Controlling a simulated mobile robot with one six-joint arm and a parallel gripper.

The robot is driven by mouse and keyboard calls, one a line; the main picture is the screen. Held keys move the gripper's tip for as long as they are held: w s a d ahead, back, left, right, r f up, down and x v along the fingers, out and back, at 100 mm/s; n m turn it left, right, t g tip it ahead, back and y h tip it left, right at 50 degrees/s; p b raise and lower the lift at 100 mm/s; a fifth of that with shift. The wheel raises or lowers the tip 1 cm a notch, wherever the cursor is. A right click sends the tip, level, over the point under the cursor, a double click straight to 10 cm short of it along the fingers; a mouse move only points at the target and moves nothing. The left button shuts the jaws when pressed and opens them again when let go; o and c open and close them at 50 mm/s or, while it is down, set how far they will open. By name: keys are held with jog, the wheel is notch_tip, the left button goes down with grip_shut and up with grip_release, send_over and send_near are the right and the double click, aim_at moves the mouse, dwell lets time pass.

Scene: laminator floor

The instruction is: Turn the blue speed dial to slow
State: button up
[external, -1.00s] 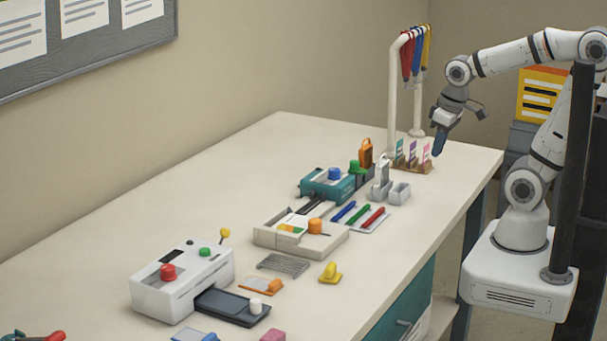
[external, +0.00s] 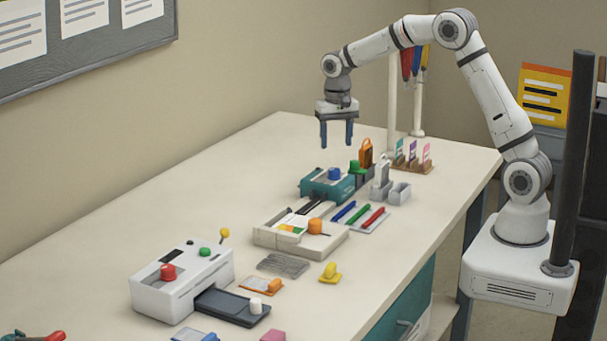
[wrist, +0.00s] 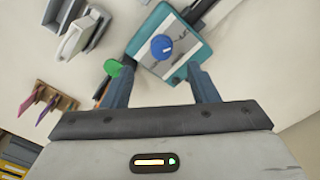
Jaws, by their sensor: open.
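The blue speed dial (external: 334,174) sits on top of the teal machine (external: 316,187) toward the far part of the table. In the wrist view the dial (wrist: 162,47) is round with a pale pointer line, on a light panel inside the teal casing (wrist: 196,62). My gripper (external: 336,144) points down with its fingers apart, above the teal machine and clear of it. In the wrist view the open fingers (wrist: 160,85) appear below the dial, with nothing between them. I cannot read any scale marks around the dial.
A green knob (external: 356,167) and an orange tag (external: 366,153) stand right beside the teal machine. A rack of cards (external: 412,165) and a post (external: 394,110) with hanging lanyards stand behind. A white machine (external: 182,283) is nearer.

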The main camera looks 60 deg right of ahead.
aim_at(334, 169)
jog(key=shift+w+d+f, duration=0.1)
jog(key=shift+w+f, duration=0.25)
jog(key=shift+f, duration=0.2)
notch_tip(334, 169, down, 7)
jog(key=shift+f+p, duration=0.15)
jog(key=shift+p, duration=0.35)
jog(key=c, duration=1)
